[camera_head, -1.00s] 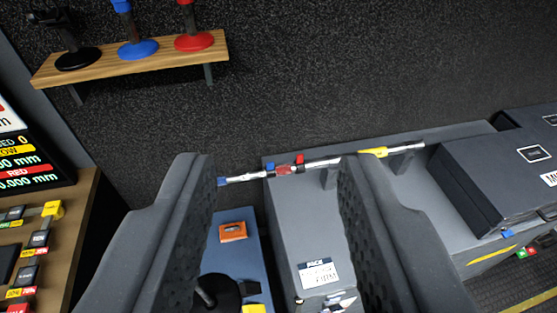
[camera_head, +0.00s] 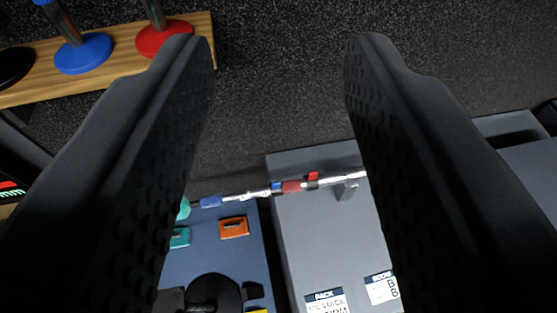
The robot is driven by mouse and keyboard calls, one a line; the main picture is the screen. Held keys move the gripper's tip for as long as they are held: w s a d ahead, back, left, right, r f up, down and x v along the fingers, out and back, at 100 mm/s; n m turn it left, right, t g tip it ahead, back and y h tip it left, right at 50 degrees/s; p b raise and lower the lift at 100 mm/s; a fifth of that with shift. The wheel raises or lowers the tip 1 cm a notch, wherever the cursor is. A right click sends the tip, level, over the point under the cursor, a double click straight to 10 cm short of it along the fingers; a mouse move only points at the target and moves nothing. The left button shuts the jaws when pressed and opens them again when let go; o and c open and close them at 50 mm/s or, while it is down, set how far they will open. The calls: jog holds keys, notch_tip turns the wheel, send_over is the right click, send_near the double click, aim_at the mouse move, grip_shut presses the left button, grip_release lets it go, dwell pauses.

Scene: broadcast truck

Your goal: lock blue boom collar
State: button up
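A thin silver boom pole (camera_head: 328,181) lies nearly level below the middle of the picture, between my fingers. It has a small blue collar piece (camera_head: 276,186) next to a red collar (camera_head: 291,186), with a red tab (camera_head: 312,176) standing up to the right. A longer blue section (camera_head: 210,201) is at the pole's left end. I cannot tell whether the blue collar is locked. My gripper (camera_head: 280,50) is open and empty, its two dark fingers spread wide. The right finger hides the pole's right part, and nothing touches the pole.
A grey case (camera_head: 315,245) with labels lies under the pole, and a bracket (camera_head: 346,190) supports it. A blue surface to the left carries an orange block (camera_head: 234,227) and a black round thing (camera_head: 214,292). A wooden shelf (camera_head: 108,88) holds blue and red stands.

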jog(key=shift+w+a+r, duration=0.1)
jog(key=shift+w+a, duration=0.05)
jog(key=shift+w, duration=0.2)
